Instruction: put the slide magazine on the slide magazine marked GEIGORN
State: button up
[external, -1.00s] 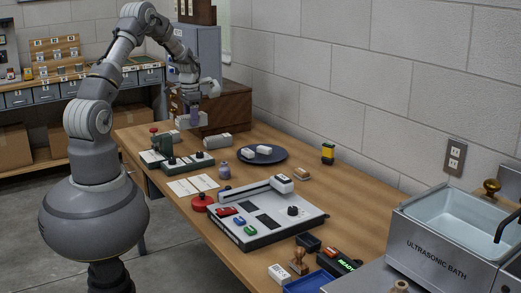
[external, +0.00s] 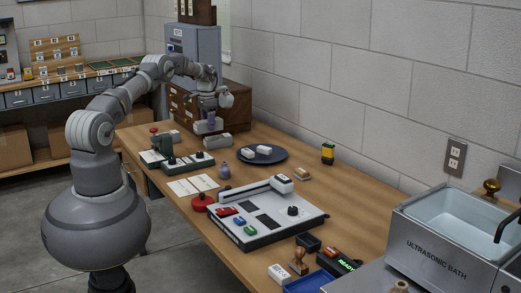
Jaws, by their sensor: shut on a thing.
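My gripper (external: 211,117) is shut on a pale grey slide magazine (external: 204,127), held level above the far part of the wooden table. Another pale grey magazine-like block (external: 217,140) lies on the table just below and slightly right of the held one. The held magazine appears a little above it; from this angle I cannot tell whether they touch. A smaller light block (external: 175,135) sits further left, behind the green device. No GEIGORN lettering is readable at this size, so I cannot tell which piece bears it.
A dark plate (external: 263,154) with white blocks lies right of the gripper. A wooden drawer cabinet (external: 236,106) stands close behind it.

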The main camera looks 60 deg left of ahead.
jog(key=shift+w+a, duration=0.65)
jog(key=shift+w, duration=0.3)
notch_tip(320, 180, down, 4)
jog(key=shift+r+b, duration=0.1)
jog(key=shift+b, duration=0.85)
jog(key=shift+r, duration=0.15)
jog(key=o, duration=1.1)
jog(key=shift+o, duration=0.2)
notch_tip(320, 180, up, 12)
jog(key=p, duration=0.7)
jog(key=shift+p, duration=0.35)
